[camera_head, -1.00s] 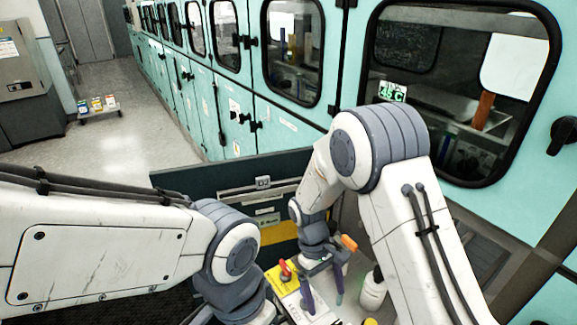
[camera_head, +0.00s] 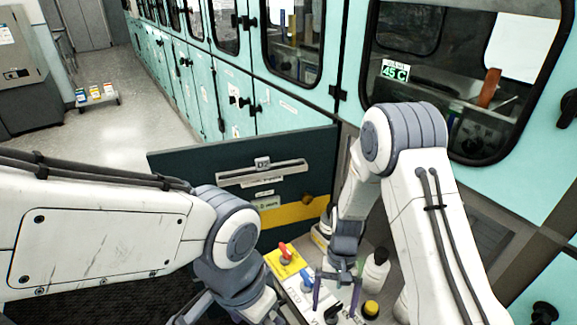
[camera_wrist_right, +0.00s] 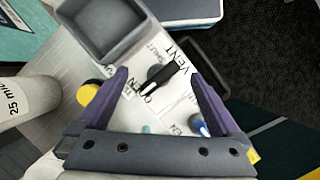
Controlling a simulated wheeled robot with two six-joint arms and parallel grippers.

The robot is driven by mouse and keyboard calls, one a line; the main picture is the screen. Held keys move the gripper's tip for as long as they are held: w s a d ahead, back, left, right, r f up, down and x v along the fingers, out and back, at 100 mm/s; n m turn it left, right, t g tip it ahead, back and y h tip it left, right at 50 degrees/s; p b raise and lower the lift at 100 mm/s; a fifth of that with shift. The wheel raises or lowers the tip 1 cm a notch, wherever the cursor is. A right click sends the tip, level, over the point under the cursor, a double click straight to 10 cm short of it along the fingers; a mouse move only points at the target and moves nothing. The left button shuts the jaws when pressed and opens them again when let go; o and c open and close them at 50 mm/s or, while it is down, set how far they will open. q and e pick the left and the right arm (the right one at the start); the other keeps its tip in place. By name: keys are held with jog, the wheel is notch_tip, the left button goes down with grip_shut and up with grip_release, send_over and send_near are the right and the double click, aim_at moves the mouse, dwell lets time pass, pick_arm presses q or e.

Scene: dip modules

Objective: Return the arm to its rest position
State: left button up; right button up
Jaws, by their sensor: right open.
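My right gripper (camera_head: 336,297) is above the small valve panel in the head view. In the right wrist view its two purple fingers (camera_wrist_right: 163,100) are spread wide with nothing held between them. A black lever (camera_wrist_right: 160,78) on the white panel (camera_wrist_right: 140,62) shows between and beyond the fingers, beside "VENT" and "OPEN" lettering. In the head view, the panel has a red handle on a yellow plate (camera_head: 287,262) and a blue handle (camera_head: 305,279). My left gripper (camera_head: 195,312) is low at the bottom edge, and its fingers are not clear.
White bottles (camera_head: 376,270) stand right of the gripper; one labelled bottle (camera_wrist_right: 25,100) is close at left in the wrist view. A yellow-topped knob (camera_head: 370,309) is nearby. An open dark drawer front (camera_head: 220,180) stands behind. A grey bin (camera_wrist_right: 98,30) is near.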

jog(key=m+y+b, duration=0.1)
jog(key=m, duration=0.2)
jog(key=m+t+y+b, duration=0.1)
jog(key=m+b, duration=0.1)
jog(key=m, duration=0.1)
jog(key=m+t+b, duration=0.1)
jog(key=m+b, duration=0.1)
jog(key=m, duration=0.1)
jog(key=shift+s+d+f+y, duration=0.15)
jog(key=shift+d+f+y, duration=0.15)
jog(key=shift+y, duration=0.1)
jog(key=v, duration=0.1)
jog(key=p+v, duration=0.1)
jog(key=shift+a+r, duration=0.1)
jog(key=shift+r, duration=0.75)
